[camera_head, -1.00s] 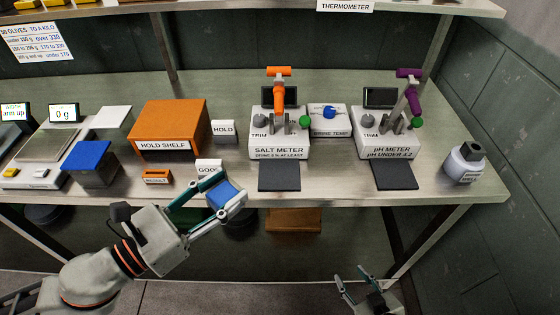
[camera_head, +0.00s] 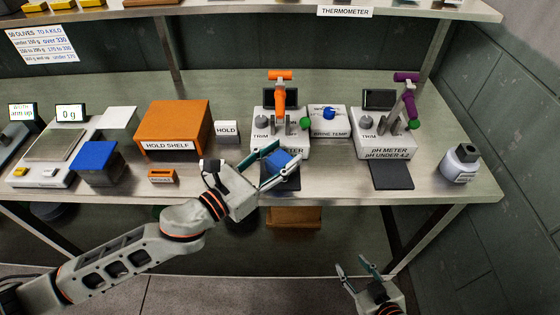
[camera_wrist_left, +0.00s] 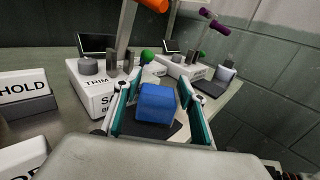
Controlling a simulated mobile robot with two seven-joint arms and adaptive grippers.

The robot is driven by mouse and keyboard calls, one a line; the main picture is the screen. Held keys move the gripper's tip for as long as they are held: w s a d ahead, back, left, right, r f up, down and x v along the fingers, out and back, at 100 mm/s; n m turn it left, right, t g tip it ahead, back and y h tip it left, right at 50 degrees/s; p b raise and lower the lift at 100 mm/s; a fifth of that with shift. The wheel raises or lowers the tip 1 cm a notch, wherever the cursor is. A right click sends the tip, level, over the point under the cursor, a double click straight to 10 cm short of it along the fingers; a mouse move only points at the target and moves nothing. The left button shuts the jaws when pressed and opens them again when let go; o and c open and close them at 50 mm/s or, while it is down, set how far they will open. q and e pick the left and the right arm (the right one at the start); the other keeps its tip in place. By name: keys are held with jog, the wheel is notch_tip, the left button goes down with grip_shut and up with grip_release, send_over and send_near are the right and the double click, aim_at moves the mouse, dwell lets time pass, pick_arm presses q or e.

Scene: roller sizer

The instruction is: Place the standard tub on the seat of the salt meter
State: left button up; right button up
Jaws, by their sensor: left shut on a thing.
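My left gripper (camera_head: 272,166) is shut on a small blue tub (camera_head: 279,160), held in front of the salt meter. The tub also shows between the fingers in the left wrist view (camera_wrist_left: 156,104). The salt meter (camera_head: 260,135) is a white box with an orange-topped stand. The dark pad in front of it (camera_wrist_left: 147,131) lies beneath the tub, partly hidden by the tub and gripper; I cannot tell whether the tub touches it. My right gripper (camera_head: 355,272) is open and empty, low in front of the bench.
The orange hold shelf (camera_head: 172,125), the HOLD block (camera_head: 227,129) and a blue-topped box (camera_head: 97,156) stand to the left.

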pick_arm(q)
jog(key=shift+f, duration=0.95)
pick_arm(e)
jog(key=shift+s+f, duration=0.15)
jog(key=shift+f, duration=0.45)
pick_arm(q)
jog(key=shift+f, duration=0.2)
jog(key=o, duration=1.3)
pick_arm(e)
jog(key=shift+r, duration=0.15)
